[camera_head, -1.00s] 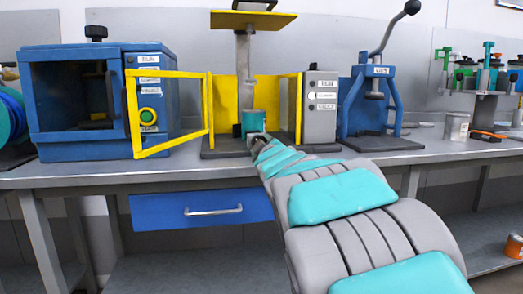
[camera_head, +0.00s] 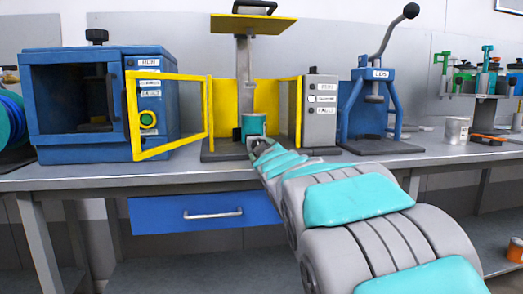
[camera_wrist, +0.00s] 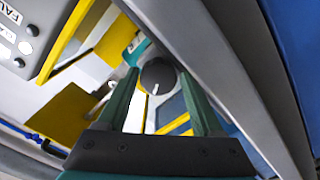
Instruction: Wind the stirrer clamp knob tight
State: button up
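In the wrist view a round dark grey knob (camera_wrist: 157,75) with a short white mark shows between the tips of my gripper (camera_wrist: 160,82). The two green fingers are spread apart, one on each side of the knob, and nothing is seen held. I cannot tell whether either finger touches it. In the head view my gripper (camera_head: 257,143) is at the front of the yellow-guarded station, just below a teal pot (camera_head: 254,124). The grey column (camera_head: 243,75) rises behind the pot. The knob cannot be made out in the head view.
Yellow guard doors (camera_head: 207,105) stand open on both sides. A grey control box (camera_head: 320,108) is right of the station, then a blue lever press (camera_head: 373,105). A blue chamber (camera_head: 80,135) stands left. The bench edge (camera_head: 90,180) runs below my arm.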

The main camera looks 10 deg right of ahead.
jog(key=shift+o, duration=1.3)
jog(key=shift+r, duration=0.1)
jog(key=shift+s, duration=0.1)
jog(key=s, duration=0.7)
jog(key=shift+s+b, duration=0.3)
jog(key=shift+s, duration=0.05)
